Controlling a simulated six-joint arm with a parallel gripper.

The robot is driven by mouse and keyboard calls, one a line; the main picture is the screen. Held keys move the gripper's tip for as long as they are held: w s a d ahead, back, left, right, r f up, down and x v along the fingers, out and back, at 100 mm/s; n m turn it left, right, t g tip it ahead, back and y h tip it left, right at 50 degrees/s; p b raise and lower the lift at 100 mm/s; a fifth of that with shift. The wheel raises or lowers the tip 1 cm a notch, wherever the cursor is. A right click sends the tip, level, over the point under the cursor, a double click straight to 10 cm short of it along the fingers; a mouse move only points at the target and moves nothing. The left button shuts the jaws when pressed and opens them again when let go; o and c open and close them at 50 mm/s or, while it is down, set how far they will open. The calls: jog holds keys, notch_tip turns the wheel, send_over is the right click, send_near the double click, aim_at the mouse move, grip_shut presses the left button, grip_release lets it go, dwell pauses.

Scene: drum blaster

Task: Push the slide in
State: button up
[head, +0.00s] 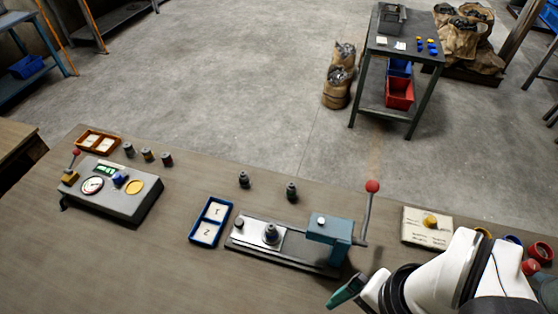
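A device on the bench has a silver slide plate (250,233) on a dark rail, left of a blue housing (329,229). A dark knobbed part (271,234) stands upright on the plate, apart from the housing, and a small dark knob (239,222) sits near its left end. A lever with a red ball (372,187) stands up at the housing's right side. My gripper (343,291) is at the lower right, in front of the device and apart from it. Its dark green fingers overlap in this view, so I cannot tell whether it is open.
A blue tray (223,207) with cards marked 1 and 2 lies left of the device. Two dark parts (291,192) stand behind it. A control box (105,192) is at the left. A note card (425,229) and coloured rings (540,252) are at the right. The front-left bench is clear.

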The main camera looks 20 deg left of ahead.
jog(key=shift+w+r, duration=0.1)
jog(key=shift+c, duration=0.9)
jog(key=w+a+r+n, duration=0.1)
jog(key=w, duration=0.1)
jog(key=w+a+n, duration=0.1)
jog(key=w, duration=0.2)
jog(key=w+a+r+n, duration=0.1)
jog(key=w+a+n, duration=0.1)
jog(key=shift+w+r+h, duration=0.3)
jog(key=shift+w, duration=0.05)
jog(key=c, duration=0.4)
jog(key=n+h, duration=0.1)
jog(key=n, duration=1)
send_over(239, 221)
notch_tip(239, 221, down, 6)
notch_tip(239, 221, down, 14)
jog(key=shift+f, duration=0.4)
grip_shut()
